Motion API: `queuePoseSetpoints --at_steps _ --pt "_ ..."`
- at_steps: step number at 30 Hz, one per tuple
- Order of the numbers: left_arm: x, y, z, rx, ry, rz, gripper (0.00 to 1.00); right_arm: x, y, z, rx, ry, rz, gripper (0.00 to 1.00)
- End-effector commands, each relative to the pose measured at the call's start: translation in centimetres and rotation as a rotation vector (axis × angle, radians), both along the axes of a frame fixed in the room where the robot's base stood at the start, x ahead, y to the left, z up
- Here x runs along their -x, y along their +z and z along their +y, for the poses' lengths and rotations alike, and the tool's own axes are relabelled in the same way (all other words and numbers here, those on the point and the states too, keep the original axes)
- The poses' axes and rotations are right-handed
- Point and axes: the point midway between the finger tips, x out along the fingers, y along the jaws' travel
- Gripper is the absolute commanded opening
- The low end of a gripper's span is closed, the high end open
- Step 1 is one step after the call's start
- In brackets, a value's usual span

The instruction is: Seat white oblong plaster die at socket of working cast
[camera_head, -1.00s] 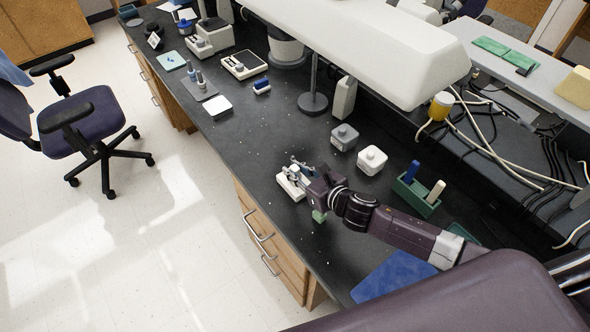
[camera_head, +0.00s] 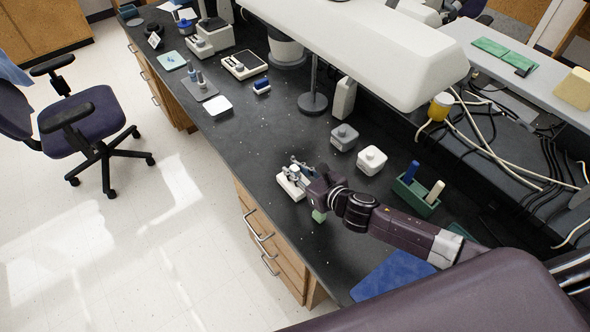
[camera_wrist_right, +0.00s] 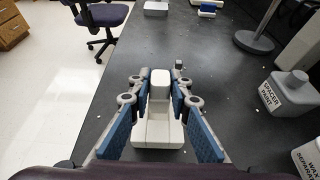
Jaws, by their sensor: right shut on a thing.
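My right gripper (camera_head: 305,178) is over the working cast (camera_head: 289,188) near the bench's front edge in the head view. In the right wrist view its two blue-padded fingers (camera_wrist_right: 160,98) stand on either side of a white oblong die (camera_wrist_right: 160,82). The gripper is shut on this die, which looks upright. The pale blocky cast (camera_wrist_right: 158,136) lies below and between the fingers. The die hides the socket, so I cannot tell whether it is seated or just above. My left gripper is not in view.
A grey jar (camera_head: 344,138) and a white jar (camera_head: 371,160) stand behind the gripper. A green holder (camera_head: 416,195) with blue and cream pieces is to the right. A blue mat (camera_head: 392,277) lies near the front.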

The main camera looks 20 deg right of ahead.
Motion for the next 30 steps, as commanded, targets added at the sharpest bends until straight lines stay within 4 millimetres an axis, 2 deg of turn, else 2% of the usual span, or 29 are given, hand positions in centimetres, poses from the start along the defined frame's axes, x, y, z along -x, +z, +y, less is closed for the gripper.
queuePoseSetpoints --at_steps 30 --pt "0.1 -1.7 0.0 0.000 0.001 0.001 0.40 0.0 -2.3 0.0 0.001 0.000 -0.001 0.00"
